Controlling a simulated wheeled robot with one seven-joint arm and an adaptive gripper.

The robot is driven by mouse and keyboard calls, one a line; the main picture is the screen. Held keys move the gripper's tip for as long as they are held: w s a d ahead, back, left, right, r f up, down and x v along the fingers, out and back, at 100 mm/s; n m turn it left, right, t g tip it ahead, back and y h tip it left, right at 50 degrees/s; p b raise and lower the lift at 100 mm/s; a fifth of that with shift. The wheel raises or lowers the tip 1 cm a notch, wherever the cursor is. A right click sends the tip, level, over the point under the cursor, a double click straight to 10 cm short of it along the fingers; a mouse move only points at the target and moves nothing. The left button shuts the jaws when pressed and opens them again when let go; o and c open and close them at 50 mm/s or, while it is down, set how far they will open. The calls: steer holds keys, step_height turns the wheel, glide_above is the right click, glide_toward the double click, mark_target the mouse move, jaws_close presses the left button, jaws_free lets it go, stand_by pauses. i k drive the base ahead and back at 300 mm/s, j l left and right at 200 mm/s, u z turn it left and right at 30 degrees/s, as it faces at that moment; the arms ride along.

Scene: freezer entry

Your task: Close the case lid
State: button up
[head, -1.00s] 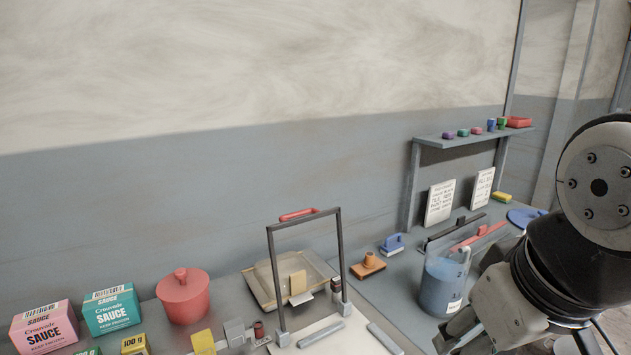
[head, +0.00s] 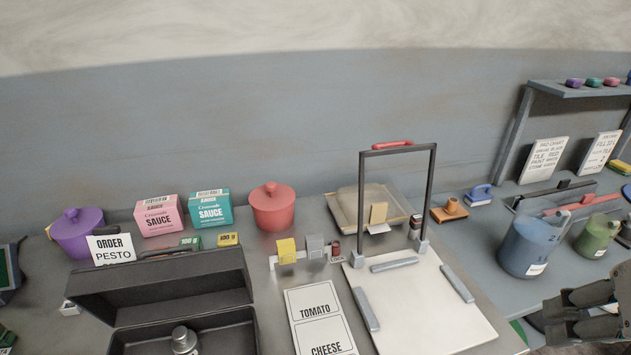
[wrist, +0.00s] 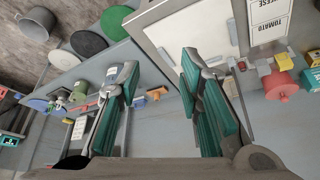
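The dark grey case (head: 184,318) stands at the lower left of the head view, cut off by the bottom edge. Its lid (head: 160,283) is raised and open at the back. A metal shaker or bottle (head: 184,341) stands inside the case. My gripper (head: 588,312) is at the right edge of the head view, far to the right of the case and touching nothing. In the wrist view its two green-padded fingers (wrist: 158,100) are spread apart with nothing between them. The case does not show in the wrist view.
A white board with a grey frame and red handle (head: 397,200) stands between my gripper and the case. A tomato and cheese card (head: 318,318) lies right of the case. Sauce boxes (head: 210,210), a red pot (head: 272,208) and a purple pot (head: 77,235) stand behind.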

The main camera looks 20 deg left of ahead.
mark_target(143, 291)
steer(key=u, duration=1.6)
steer(key=i+l, duration=0.2)
steer(key=i, duration=0.2)
